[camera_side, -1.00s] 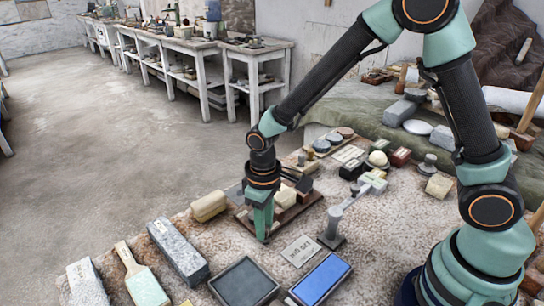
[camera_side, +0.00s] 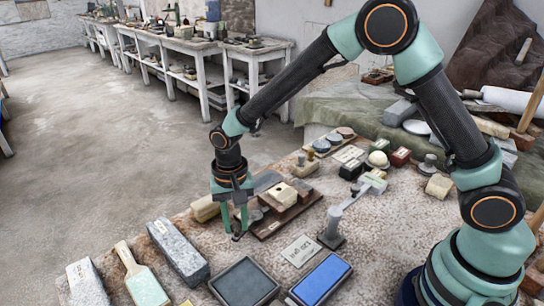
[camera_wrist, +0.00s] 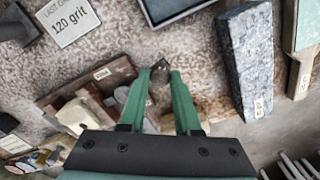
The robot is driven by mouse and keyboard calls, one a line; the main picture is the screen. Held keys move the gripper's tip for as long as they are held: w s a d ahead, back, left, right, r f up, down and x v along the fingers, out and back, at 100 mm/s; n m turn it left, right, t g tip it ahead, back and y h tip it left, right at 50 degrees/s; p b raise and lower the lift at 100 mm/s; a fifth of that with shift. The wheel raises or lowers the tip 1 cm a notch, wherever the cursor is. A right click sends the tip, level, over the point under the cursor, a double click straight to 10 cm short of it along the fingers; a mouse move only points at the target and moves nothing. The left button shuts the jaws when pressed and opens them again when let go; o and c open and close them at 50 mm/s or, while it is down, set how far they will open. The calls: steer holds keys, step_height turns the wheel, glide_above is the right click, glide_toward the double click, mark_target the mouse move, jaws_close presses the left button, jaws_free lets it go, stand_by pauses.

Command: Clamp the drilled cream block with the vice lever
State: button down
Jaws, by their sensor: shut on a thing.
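The cream block (camera_side: 281,195) with a dark drilled hole sits on the brown wooden vice base (camera_side: 270,228), just right of my gripper. In the wrist view the cream block (camera_wrist: 75,118) shows partly, above the gripper's dark body. My gripper (camera_side: 238,234) points down at the vice's left end. Its two green fingers are shut on the small dark end of the vice lever (camera_wrist: 159,70), seen between the fingertips (camera_wrist: 159,76). A grey round part (camera_wrist: 122,95) lies beside the left finger. The fingers hide much of the lever, and I cannot tell whether the jaw touches the block.
A grey post (camera_side: 332,228) stands right of the vice. A dark tray (camera_side: 245,282) and a blue slab (camera_side: 320,280) lie in front. Bare speckled surface separates them.

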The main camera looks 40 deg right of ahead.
steer(key=shift+w+a+m, duration=0.2)
steer(key=shift+w+m, duration=0.9)
steer(key=shift+m, duration=0.4)
steer(key=shift+w, duration=0.1)
steer(key=c, duration=0.6)
jaws_free()
steer(key=shift+r, duration=0.15)
step_height(320, 180, up, 12)
steer(key=shift+d, duration=0.1)
